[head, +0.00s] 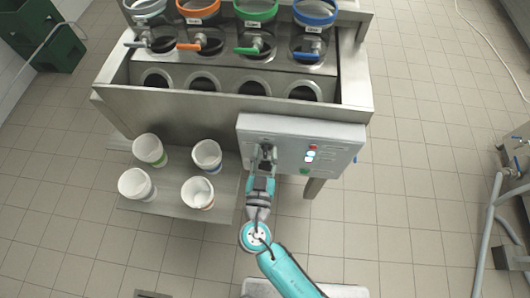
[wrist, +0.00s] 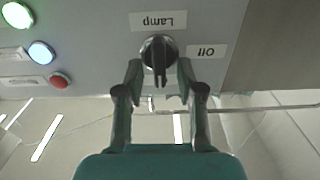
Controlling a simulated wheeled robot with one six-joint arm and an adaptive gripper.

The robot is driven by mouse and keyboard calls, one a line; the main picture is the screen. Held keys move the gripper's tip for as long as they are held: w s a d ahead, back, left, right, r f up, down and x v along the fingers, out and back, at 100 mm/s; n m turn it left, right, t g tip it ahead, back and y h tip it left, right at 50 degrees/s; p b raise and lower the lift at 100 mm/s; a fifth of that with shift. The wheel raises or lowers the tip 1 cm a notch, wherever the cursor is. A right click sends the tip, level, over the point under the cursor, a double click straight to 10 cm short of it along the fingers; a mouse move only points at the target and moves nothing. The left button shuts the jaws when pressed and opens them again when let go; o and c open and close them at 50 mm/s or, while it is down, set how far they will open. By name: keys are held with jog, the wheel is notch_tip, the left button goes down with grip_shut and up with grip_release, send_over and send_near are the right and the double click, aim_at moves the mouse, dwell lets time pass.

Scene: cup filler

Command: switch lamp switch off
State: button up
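The lamp switch (wrist: 160,54) is a black rotary knob on the grey control box (head: 335,130). In the wrist view its grip bar points down the picture, toward my gripper. The upside-down "Lamp" label (wrist: 165,20) is above it and the "Off" label (wrist: 207,52) is to its right. My gripper (wrist: 160,72) is open, with one finger on each side of the knob and gaps between the fingers and the bar. In the head view my gripper (head: 266,153) is at the left part of the box's face and largely hides the switch.
The box also bears a red button (wrist: 59,81), a lit blue-white button (wrist: 41,53) and a lit green-white one (wrist: 17,15). White cups (head: 149,149) stand on a low metal shelf (head: 160,207) at left. Dispensers with coloured rims (head: 256,12) stand behind.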

grip_shut()
jog(key=shift+n, duration=0.4)
jog(key=n, duration=0.5)
jog(key=a+n, duration=0.1)
jog(key=n, duration=0.2)
jog(key=shift+f, duration=0.2)
jog(key=n, duration=0.4)
jog(key=shift+a+f+n, duration=0.1)
jog(key=shift+f+n, duration=0.1)
jog(key=shift+n, duration=0.2)
jog(key=shift+f+n, duration=0.2)
jog(key=shift+n, duration=2)
